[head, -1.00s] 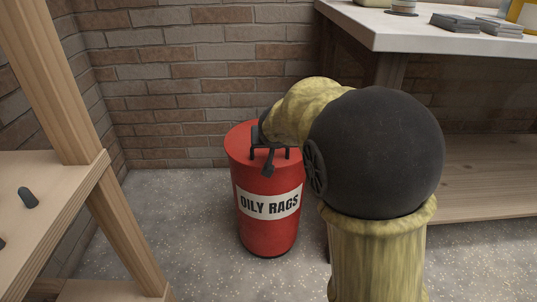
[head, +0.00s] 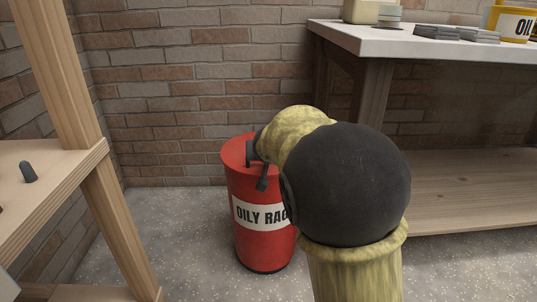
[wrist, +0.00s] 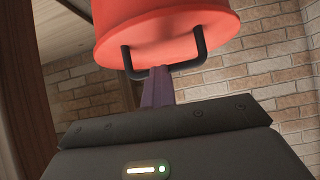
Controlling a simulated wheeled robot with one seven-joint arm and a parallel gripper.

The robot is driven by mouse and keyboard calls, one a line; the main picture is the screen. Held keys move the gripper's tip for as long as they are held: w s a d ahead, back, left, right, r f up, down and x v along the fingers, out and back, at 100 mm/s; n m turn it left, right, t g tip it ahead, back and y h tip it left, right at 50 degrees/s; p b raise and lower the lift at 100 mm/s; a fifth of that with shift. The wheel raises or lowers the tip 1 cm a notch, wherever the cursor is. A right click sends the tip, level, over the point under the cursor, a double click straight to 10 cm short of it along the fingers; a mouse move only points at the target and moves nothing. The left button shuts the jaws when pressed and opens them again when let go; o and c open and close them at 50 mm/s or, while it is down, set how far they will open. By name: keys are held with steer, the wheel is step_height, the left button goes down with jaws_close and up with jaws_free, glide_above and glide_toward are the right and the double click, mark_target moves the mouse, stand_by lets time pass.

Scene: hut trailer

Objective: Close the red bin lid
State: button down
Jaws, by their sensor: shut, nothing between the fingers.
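The red bin (head: 262,240), labelled "OILY RAGS", stands upright on the floor against the brick wall. Its round red lid (head: 236,151) looks level on top in the head view, but my arm hides its right side. In the wrist view the lid (wrist: 160,42) has a black U-shaped handle (wrist: 190,62). My gripper (wrist: 157,76) is shut and empty, its fingertips at the handle's bar; I cannot tell whether they touch. In the head view my gripper (head: 262,183) shows as a small dark shape at the lid's front edge.
A wooden shelf frame (head: 120,225) stands close on the left. A white-topped workbench (head: 380,42) with a low wooden shelf (head: 470,190) is on the right. Speckled floor (head: 180,225) is clear left of the bin.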

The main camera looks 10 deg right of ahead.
steer(key=shift+s+a+f, duration=0.1)
steer(key=shift+s+f, duration=0.1)
steer(key=shift+f, duration=0.8)
step_height(320, 180, up, 6)
steer(key=p, duration=0.3)
steer(key=s+f+b, duration=0.5)
steer(key=s+b, duration=0.1)
steer(key=s, duration=0.3)
steer(key=shift+a+f, duration=0.15)
steer(key=shift+a, duration=0.25)
